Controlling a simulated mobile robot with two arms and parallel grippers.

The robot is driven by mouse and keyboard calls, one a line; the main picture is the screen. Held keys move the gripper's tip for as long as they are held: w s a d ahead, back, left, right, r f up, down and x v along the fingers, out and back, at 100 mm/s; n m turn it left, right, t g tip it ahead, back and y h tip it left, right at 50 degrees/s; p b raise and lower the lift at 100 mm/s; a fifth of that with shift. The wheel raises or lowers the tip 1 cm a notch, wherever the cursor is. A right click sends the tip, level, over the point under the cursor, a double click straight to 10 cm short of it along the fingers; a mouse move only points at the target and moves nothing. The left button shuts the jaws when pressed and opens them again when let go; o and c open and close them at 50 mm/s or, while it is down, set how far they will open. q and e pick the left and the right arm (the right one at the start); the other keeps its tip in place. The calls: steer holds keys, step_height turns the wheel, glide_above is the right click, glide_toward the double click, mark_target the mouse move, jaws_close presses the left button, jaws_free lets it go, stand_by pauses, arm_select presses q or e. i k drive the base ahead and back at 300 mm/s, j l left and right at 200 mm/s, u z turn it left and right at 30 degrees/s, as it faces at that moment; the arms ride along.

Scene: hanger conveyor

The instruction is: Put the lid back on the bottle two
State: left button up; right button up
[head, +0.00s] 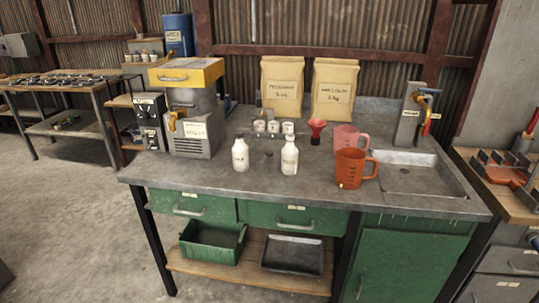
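Two white bottles stand upright on the grey worktop (225,181), a left one (240,156) and a right one (289,157). The right one carries a small label too small to read, so I cannot tell which is bottle two. Their tops are too small to tell whether lids are on them. Several small white round pieces (273,127) stand in a row just behind the bottles; I cannot tell whether they are lids or small jars. Neither of my grippers is in view.
A machine with a yellow top (187,72) stands left of the bottles. Two paper bags (282,92) stand at the back. A red funnel (317,131), a pink jug (348,138) and an orange jug (351,168) stand right, beside the sink (418,178). The front worktop edge is clear.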

mark_target(289, 163)
steer(key=i+l+u, duration=0.1)
steer(key=i+l, duration=1.1)
steer(key=i, duration=0.15)
